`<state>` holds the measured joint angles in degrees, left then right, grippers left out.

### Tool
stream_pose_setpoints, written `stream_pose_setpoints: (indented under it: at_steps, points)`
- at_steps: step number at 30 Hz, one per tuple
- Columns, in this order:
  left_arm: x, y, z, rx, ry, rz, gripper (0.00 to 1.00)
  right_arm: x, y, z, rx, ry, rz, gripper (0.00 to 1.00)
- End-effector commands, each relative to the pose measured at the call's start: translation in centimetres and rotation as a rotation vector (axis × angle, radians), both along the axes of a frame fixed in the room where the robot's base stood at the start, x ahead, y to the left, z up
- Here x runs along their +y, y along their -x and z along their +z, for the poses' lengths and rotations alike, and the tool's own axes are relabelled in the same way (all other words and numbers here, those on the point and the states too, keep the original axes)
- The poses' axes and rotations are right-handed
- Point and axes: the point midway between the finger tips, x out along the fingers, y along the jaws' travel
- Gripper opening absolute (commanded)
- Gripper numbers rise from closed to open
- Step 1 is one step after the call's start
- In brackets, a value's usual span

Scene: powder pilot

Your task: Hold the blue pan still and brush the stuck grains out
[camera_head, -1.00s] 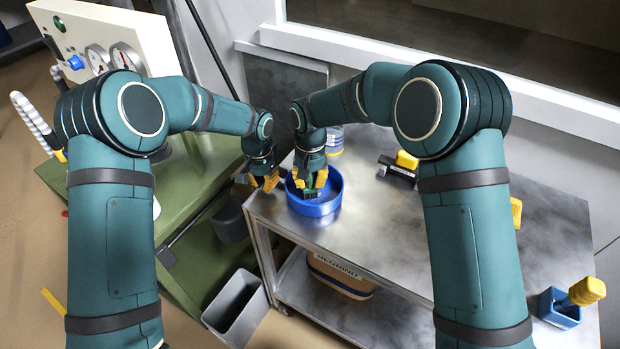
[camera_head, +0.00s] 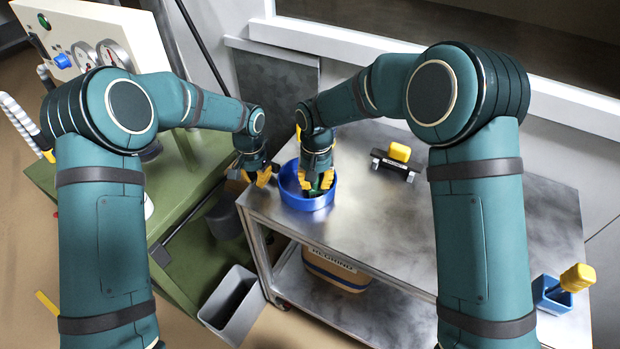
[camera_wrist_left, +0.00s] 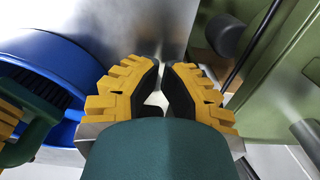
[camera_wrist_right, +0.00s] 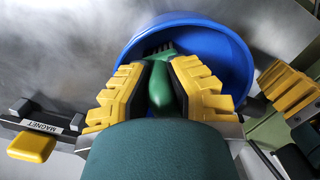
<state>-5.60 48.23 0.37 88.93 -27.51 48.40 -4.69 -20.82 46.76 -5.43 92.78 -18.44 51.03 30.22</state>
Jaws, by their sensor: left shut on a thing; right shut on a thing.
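The blue pan (camera_head: 290,190) is a round tub on the metal table's near left corner; it also shows in the left wrist view (camera_wrist_left: 50,50) and right wrist view (camera_wrist_right: 235,50). My left gripper (camera_head: 262,181) is at the pan's left side, shut on a part of it that its fingers mostly hide. My right gripper (camera_head: 320,190) reaches down into the pan, shut on a green-handled brush (camera_wrist_right: 162,88). The brush's dark bristles (camera_wrist_left: 45,85) are inside the pan, near its wall. I cannot make out any grains.
A magnet bar with a yellow knob (camera_head: 400,152) lies on the metal table (camera_head: 440,215) right of the pan. A blue holder (camera_head: 552,296) with a yellow-handled thing stands at the right edge. A grey bin (camera_head: 235,305) is below the table's left end. The table's middle is clear.

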Motion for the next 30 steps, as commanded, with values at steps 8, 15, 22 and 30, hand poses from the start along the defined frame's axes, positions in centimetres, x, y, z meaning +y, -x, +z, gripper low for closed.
stream_pose_setpoints:
  at_steps: [8,15,22,30]
  points:
    - [0.0,0.0,0.0,0.000,0.000,0.000,0.00,0.4,-0.3,-0.3,-0.002,0.000,0.001,0.00]
    - [0.0,0.0,0.0,0.000,0.000,0.000,0.00,2.1,-1.2,-0.2,-0.001,-0.001,0.000,0.00]
    - [0.0,0.0,0.0,0.000,0.000,0.000,0.00,3.1,-1.7,-0.2,0.000,0.000,-0.001,0.00]
    - [0.0,0.0,0.0,0.000,0.000,0.000,0.00,3.1,-1.8,-0.1,0.000,0.000,0.000,0.00]
